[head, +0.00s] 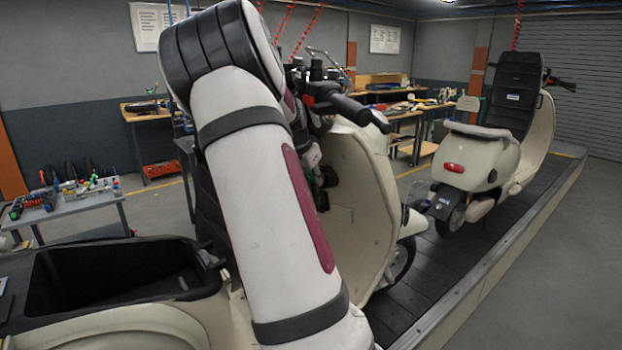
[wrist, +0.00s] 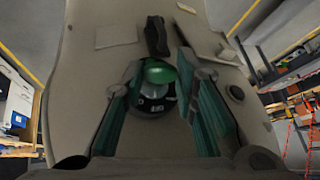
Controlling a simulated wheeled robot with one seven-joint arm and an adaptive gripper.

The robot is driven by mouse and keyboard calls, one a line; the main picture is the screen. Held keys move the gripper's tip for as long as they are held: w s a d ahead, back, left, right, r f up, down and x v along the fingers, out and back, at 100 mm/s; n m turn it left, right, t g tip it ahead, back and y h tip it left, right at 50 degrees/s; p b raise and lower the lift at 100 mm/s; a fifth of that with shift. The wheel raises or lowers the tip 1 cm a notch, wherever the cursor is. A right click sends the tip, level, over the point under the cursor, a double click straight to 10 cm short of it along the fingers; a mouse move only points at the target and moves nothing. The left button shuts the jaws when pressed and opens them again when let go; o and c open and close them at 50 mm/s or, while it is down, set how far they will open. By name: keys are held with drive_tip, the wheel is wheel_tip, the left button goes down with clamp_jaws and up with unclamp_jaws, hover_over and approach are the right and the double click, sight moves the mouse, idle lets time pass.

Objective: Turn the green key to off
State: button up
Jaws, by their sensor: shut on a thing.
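The green key (wrist: 160,73) stands in a round black lock (wrist: 148,104) with white markings, on the scooter's beige inner panel (wrist: 102,65). In the wrist view my gripper (wrist: 157,84) has its green-padded fingers on either side of the key and lock, and it is shut on the key. The exact contact at the fingertips is hard to make out. In the head view my arm crosses in front of the near scooter's front shield (head: 365,200), and the key and lock are hidden there.
The near scooter's handlebar (head: 345,105) is close beside my arm. An open black seat compartment (head: 110,275) lies at lower left. A second scooter (head: 480,160) stands farther along the slat conveyor (head: 440,258). A grey tool table (head: 75,215) is at left.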

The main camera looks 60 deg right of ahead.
drive_tip(key=shift+d+r, duration=0.1)
drive_tip(key=shift+d, duration=0.1)
drive_tip(key=o, duration=1)
drive_tip(key=shift+g, duration=0.3)
drive_tip(key=shift+o, duration=0.3)
drive_tip(key=shift+a, duration=0.1)
